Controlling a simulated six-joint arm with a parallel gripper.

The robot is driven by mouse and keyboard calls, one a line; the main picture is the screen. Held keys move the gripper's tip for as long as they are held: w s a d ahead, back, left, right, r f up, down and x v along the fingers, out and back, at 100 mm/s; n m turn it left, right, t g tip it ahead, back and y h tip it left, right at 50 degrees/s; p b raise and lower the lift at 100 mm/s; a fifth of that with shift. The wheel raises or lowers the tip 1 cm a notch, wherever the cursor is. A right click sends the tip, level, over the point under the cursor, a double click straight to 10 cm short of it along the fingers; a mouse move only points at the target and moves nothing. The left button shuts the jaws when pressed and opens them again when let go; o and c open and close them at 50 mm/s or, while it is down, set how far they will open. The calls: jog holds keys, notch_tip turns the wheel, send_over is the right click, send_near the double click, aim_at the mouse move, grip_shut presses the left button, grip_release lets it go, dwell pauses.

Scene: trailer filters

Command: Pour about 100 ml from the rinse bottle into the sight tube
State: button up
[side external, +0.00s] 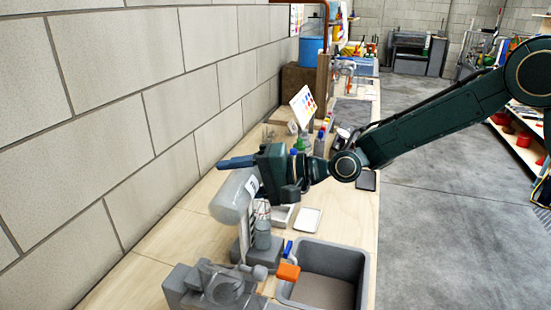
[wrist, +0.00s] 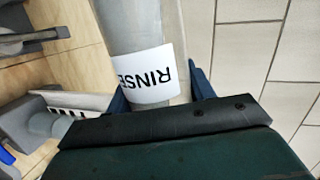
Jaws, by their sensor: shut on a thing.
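The sight tube (side external: 263,230) is a clear upright tube on a grey base, beside a black-and-white striped scale. It seems to hold some liquid; the level is too small to read. The bottle's mouth is not clear, and I cannot tell whether liquid is flowing.
A grey basin (side external: 362,262) is at the front right, with an orange handle (side external: 288,271) and a blue handle (side external: 288,249) at its left. Grey machinery (side external: 215,287) stands at the near left. A white tray (side external: 307,220) lies behind the basin. The block wall runs along the left.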

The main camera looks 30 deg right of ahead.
jog(key=shift+r, duration=0.1)
dwell(0.3)
jog(key=shift+s+a+f+n+h, duration=0.15)
jog(key=shift+s+a+f+n, duration=0.1)
jog(key=shift+f+n, duration=0.2)
jog(key=shift+s+a+f+n+h, duration=0.15)
jog(key=shift+a+f+n, duration=0.15)
jog(key=shift+n, duration=0.25)
jog(key=shift+w+d+r, duration=0.1)
jog(key=shift+d+r, duration=0.05)
jog(key=shift+r, duration=0.3)
jog(key=shift+w+d+r, duration=0.1)
jog(key=shift+r, duration=0.35)
jog(key=shift+r+n+h, duration=0.15)
jog(key=shift+n+h, duration=0.15)
